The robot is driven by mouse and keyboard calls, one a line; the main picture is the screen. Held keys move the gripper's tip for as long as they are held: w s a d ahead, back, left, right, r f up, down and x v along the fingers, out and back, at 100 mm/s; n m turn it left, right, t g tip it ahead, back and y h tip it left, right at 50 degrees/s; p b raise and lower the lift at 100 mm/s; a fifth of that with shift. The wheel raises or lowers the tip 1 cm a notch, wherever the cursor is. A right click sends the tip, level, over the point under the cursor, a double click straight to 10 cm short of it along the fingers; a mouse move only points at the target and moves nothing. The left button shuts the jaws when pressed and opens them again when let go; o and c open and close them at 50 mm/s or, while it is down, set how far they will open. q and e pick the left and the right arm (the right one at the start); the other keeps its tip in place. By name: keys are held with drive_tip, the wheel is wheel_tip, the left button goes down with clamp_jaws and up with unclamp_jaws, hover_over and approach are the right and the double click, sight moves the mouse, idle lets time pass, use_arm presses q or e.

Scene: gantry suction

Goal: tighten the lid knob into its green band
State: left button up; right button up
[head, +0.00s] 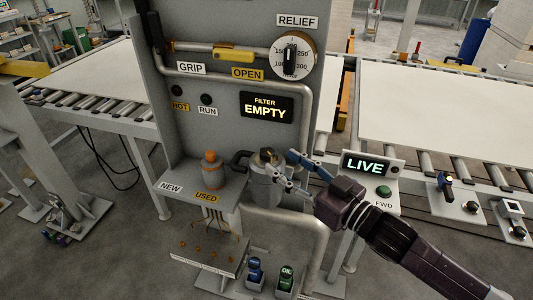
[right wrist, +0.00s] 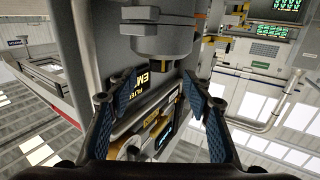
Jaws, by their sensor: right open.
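The grey filter canister (head: 264,190) stands at the front of the grey panel, with a dark lid knob (head: 268,156) on top. A small yellowish mark shows by the knob; I cannot make out a green band. My right gripper (head: 284,171) is at the canister's right side near its top, fingers spread and pointing left. In the right wrist view the open blue-padded fingers (right wrist: 160,100) have nothing between them, and the grey canister (right wrist: 165,38) shows beyond them at the top. Whether a finger touches the canister is unclear. My left gripper is out of view.
The display (head: 266,107) reads "FILTER EMPTY". An orange-topped cartridge (head: 210,168) stands on the NEW/USED shelf (head: 178,184) left of the canister. A "LIVE" box (head: 382,166) with a green button is to the right. A thick grey pipe (head: 318,235) runs below. Roller conveyors flank the panel.

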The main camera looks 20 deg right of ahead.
sight(272, 156)
drive_tip(key=x, duration=0.1)
drive_tip(key=p+x, duration=0.1)
drive_tip(key=x, duration=0.1)
drive_tip(key=shift+w+a+r, duration=0.1)
drive_tip(key=shift+w+r, duration=0.1)
drive_tip(key=shift+w, duration=0.05)
drive_tip(key=shift+p+x, duration=0.35)
drive_tip(key=shift+x, duration=0.85)
drive_tip(key=shift+w+a+f, duration=0.2)
drive_tip(key=shift+w+a, duration=0.05)
drive_tip(key=shift+w, duration=0.1)
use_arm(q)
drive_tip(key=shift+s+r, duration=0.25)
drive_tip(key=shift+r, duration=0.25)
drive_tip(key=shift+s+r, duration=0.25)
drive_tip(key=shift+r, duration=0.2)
use_arm(e)
drive_tip(key=c, duration=1.2)
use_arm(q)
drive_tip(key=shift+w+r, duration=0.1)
